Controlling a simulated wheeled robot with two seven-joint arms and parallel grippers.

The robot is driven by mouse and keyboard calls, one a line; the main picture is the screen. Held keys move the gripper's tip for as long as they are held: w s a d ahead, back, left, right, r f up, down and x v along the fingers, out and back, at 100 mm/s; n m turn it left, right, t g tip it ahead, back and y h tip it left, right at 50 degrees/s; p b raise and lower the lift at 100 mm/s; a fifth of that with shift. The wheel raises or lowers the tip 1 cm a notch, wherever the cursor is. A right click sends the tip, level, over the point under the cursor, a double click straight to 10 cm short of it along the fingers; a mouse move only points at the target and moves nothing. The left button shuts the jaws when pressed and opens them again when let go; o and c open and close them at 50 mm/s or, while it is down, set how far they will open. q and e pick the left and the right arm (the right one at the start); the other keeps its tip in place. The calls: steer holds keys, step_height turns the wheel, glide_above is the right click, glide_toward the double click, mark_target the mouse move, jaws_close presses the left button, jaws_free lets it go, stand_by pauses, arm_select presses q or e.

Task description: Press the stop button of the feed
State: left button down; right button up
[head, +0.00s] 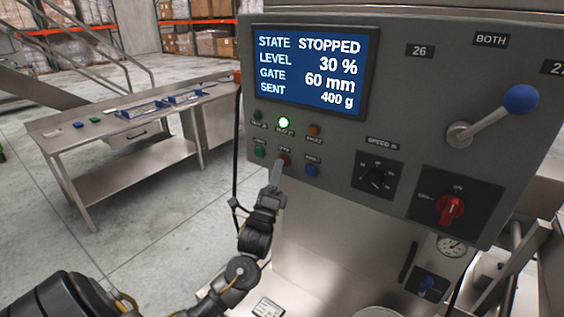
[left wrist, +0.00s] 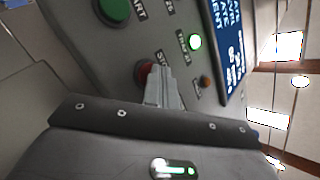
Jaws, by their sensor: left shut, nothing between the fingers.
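The grey control panel (head: 400,110) fills the right of the head view. Its blue screen (head: 311,72) reads STATE STOPPED, LEVEL 30 %, GATE 60 mm, SENT 400 g. The red stop button (head: 284,157) sits in the lower row between a green button (head: 259,151) and a blue button (head: 312,171). My left gripper (head: 277,168) is shut and empty, its tips at the stop button. In the left wrist view the fingertips (left wrist: 157,70) partly cover the red button (left wrist: 144,74); I cannot tell how far it is pressed. A green lamp (head: 284,122) is lit above. My right gripper is not in view.
A blue-knobbed lever (head: 520,99), a black dial (head: 377,178) and a red rotary switch (head: 450,209) are on the panel's right. A steel table (head: 130,135) with trays stands at the left. The concrete floor between is clear.

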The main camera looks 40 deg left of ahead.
arm_select(q)
steer(key=shift+s+p, duration=0.3)
steer(key=shift+s, duration=0.45)
steer(key=s+p, duration=0.2)
steer(key=s, duration=0.3)
steer(key=shift+d, duration=0.1)
stand_by(0.8)
